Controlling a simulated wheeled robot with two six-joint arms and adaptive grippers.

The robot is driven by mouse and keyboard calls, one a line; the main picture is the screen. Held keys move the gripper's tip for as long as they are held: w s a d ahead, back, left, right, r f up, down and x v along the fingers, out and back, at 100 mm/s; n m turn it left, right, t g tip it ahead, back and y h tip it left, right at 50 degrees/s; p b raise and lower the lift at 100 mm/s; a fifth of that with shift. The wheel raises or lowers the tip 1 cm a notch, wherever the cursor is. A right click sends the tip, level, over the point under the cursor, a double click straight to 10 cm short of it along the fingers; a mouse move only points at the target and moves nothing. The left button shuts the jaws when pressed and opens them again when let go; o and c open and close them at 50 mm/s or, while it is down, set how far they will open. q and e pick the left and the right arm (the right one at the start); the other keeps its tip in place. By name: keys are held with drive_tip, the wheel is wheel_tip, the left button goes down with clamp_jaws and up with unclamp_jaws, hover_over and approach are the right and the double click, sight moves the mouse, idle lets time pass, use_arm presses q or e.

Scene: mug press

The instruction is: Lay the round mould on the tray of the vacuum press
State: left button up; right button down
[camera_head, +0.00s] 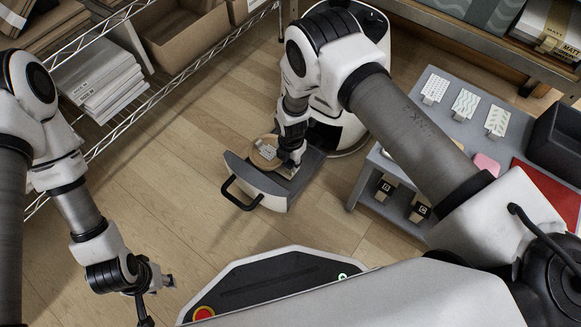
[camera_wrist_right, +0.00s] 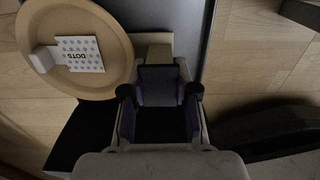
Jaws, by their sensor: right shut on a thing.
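The round mould (camera_head: 264,152) is a tan disc with a white dotted card on it. In the right wrist view the mould (camera_wrist_right: 112,30) fills the upper left, and its card reads DOTS. My right gripper (camera_head: 291,157) is at the mould's right edge; in the right wrist view the gripper (camera_wrist_right: 158,92) is shut on a tan tab beside the disc. The mould is over the grey tray (camera_head: 275,199) with a black handle, drawn out in front of the white press (camera_head: 345,128). I cannot tell whether the mould touches it. My left gripper (camera_head: 155,298) is open and empty.
A grey table (camera_head: 458,131) at right holds patterned cards (camera_head: 465,104), a pink block (camera_head: 487,164), a red mat (camera_head: 545,187) and a dark bin (camera_head: 557,140). A wire shelf (camera_head: 150,100) with boxes stands at left. The wood floor (camera_head: 150,195) between is clear.

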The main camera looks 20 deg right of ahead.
drive_tip(key=shift+f, duration=0.3)
use_arm(q)
drive_tip(key=shift+f, duration=0.3)
use_arm(e)
drive_tip(key=shift+f, duration=0.15)
drive_tip(key=c, duration=0.9)
unclamp_jaws()
use_arm(q)
wheel_tip(320, 180, up, 8)
drive_tip(key=p, duration=0.8)
drive_tip(key=shift+r+p, duration=0.2)
drive_tip(key=shift+p, duration=0.1)
use_arm(e)
wheel_tip(320, 180, up, 12)
drive_tip(key=shift+r, duration=0.15)
